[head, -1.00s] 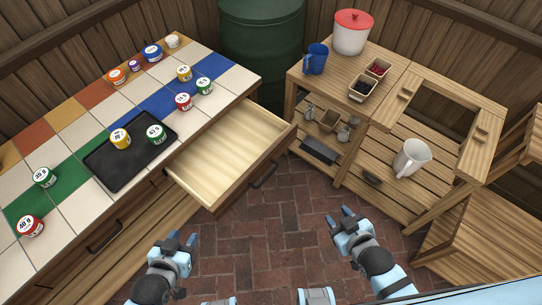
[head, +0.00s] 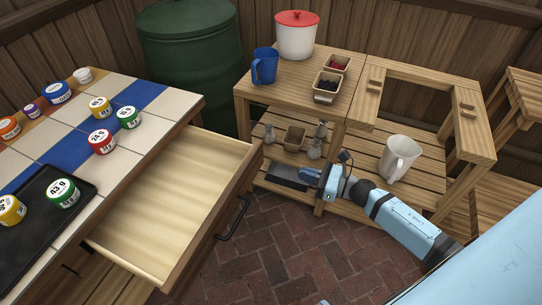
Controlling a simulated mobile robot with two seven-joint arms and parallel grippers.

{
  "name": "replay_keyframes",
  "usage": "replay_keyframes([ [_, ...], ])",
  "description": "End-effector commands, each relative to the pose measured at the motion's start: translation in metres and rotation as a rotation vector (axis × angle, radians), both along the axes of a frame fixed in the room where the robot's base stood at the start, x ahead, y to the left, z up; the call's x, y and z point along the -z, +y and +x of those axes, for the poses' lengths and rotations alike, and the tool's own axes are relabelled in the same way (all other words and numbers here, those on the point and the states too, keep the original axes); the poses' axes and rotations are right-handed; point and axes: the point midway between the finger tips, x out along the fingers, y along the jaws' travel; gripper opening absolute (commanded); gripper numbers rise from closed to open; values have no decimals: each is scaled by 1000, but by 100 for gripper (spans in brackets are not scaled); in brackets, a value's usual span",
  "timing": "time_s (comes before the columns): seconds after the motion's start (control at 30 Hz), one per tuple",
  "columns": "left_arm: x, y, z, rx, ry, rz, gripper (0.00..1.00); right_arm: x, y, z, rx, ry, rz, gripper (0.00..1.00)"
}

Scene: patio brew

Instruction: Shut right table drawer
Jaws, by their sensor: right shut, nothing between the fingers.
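The right table drawer (head: 178,202) is pulled far out of the tiled table (head: 118,66) and looks empty inside. Its dark bar handle (head: 233,219) is on the front panel, facing right. My right gripper (head: 318,178) is shut and empty. It is to the right of the drawer front, apart from it, and appears in front of the wooden stand's lower shelf. My left gripper is out of view.
The wooden stand (head: 355,95) holds a blue mug (head: 264,66), a white pot with red lid (head: 296,38) and a white pitcher (head: 398,158). Several labelled jars and a black tray (head: 45,238) are on the table. A green barrel (head: 190,60) stands behind. Brick floor (head: 285,245) is clear.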

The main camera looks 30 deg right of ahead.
Motion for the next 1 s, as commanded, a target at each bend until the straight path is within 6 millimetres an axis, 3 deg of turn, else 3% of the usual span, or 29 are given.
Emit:
replay_keyframes([
  [0.6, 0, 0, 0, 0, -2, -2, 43, -2, 71, 90, 1, 2, 5, 0],
  [1.0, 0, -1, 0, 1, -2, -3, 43, -1, 84, 107, 3, 4, 6, 0],
])
